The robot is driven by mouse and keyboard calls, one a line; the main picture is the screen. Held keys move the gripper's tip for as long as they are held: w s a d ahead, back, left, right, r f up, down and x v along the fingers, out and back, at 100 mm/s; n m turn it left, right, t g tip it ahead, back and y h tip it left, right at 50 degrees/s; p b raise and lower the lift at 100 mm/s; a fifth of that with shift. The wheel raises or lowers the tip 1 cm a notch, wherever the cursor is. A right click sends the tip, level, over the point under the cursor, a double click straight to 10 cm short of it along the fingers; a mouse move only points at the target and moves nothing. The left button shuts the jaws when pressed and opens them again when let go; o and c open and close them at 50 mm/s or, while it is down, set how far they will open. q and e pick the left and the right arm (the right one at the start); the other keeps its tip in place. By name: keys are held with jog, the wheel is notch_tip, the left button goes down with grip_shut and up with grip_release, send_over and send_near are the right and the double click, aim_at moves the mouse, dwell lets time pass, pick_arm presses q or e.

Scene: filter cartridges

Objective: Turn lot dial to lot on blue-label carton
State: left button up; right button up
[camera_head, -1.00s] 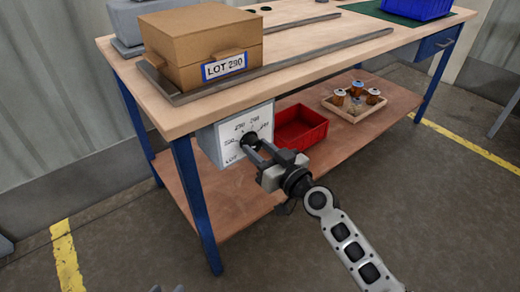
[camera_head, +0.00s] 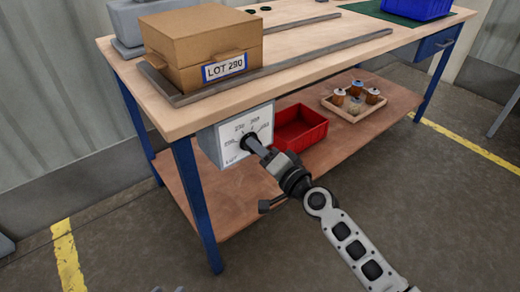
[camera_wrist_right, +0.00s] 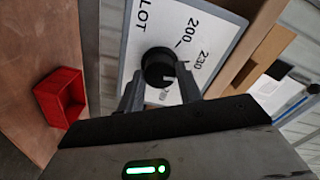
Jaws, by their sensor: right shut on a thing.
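The brown carton (camera_head: 203,45) stands on the bench top with a blue-bordered label (camera_head: 224,67) reading LOT 290. The lot dial's pale plate (camera_head: 232,149) is on a grey box under the bench's front edge; its black knob (camera_wrist_right: 158,66) shows in the right wrist view. There, 200 and 230 are readable and another number is partly hidden; I cannot tell where the knob points. My right gripper (camera_head: 252,145) is shut on the knob, one finger on each side (camera_wrist_right: 160,90). My left gripper (camera_head: 167,290) barely shows at the bottom edge, its two tips apart.
A red bin (camera_head: 300,128) and a wooden tray (camera_head: 338,110) with several small cartridges are on the lower shelf (camera_head: 240,195). A blue bin (camera_head: 415,8) stands on a green mat at the back right. A blue bench leg (camera_head: 196,205) is left of the dial.

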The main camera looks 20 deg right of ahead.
pick_arm(q)
jog(key=r+p, duration=0.1)
jog(key=a+r+p, duration=0.1)
jog(key=r, duration=0.1)
jog(key=shift+s+r+t, duration=0.2)
jog(key=shift+t, duration=0.1)
pick_arm(e)
jog(key=m, duration=1.4)
jog(key=shift+m, duration=0.4)
pick_arm(q)
jog(key=shift+r, duration=0.15)
pick_arm(e)
jog(key=shift+f, duration=0.1)
jog(key=o, duration=1)
pick_arm(q)
jog(key=shift+d, duration=0.1)
